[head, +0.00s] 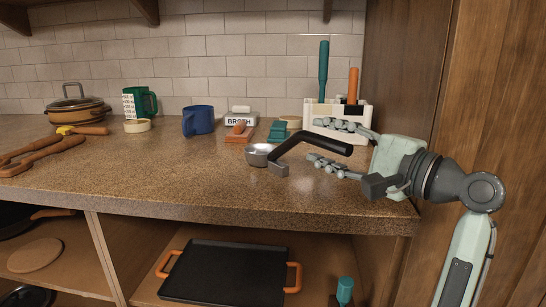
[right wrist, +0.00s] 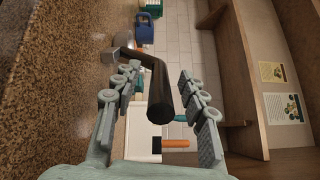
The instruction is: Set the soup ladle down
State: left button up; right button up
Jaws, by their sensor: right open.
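The soup ladle (head: 318,141) has a silver bowl and a bent black handle. Its bowl (head: 258,155) is at the countertop's front part, and its handle angles up toward my right gripper. My right gripper (head: 313,140) is open, with its fingers spread on either side of the handle end. The right wrist view shows the black ladle handle (right wrist: 160,92) between the two parted fingers of the gripper (right wrist: 158,70). I see no finger closed on the handle. My left gripper is not in view.
The speckled countertop (head: 190,185) has free room left of the ladle. Behind stand a blue mug (head: 198,120), a green mug (head: 150,102) and a white utensil holder (head: 325,110). A wooden cabinet side (head: 405,70) rises at the right. A black griddle (head: 225,272) lies below.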

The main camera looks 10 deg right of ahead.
jog(key=shift+w+a, duration=0.25)
jog(key=shift+w, duration=0.1)
jog(key=shift+c, duration=0.4)
grip_shut()
jog(key=shift+r, duration=0.15)
